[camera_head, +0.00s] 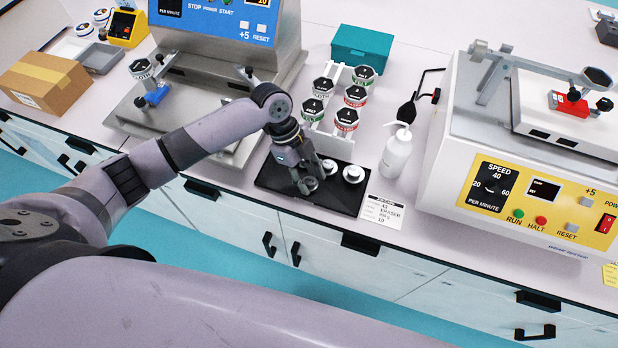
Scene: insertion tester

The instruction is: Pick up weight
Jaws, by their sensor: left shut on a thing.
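A black tray (335,203) lies on the bench near its front edge. A silver round weight (353,175) sits on the tray at the right, and a smaller one (330,167) sits beside it, close to my gripper. My left gripper (308,182) points down over the middle of the tray. Its fingers are shut on another small silver weight (311,184), which they partly cover. I cannot tell whether this weight still touches the tray. My right gripper is out of view.
A white rack (318,137) of labelled jars stands behind the tray. A white bottle (396,155) and a label card (382,211) are to the right. Tester machines (540,195) flank the area at right and left. A teal box (362,48) is at the back.

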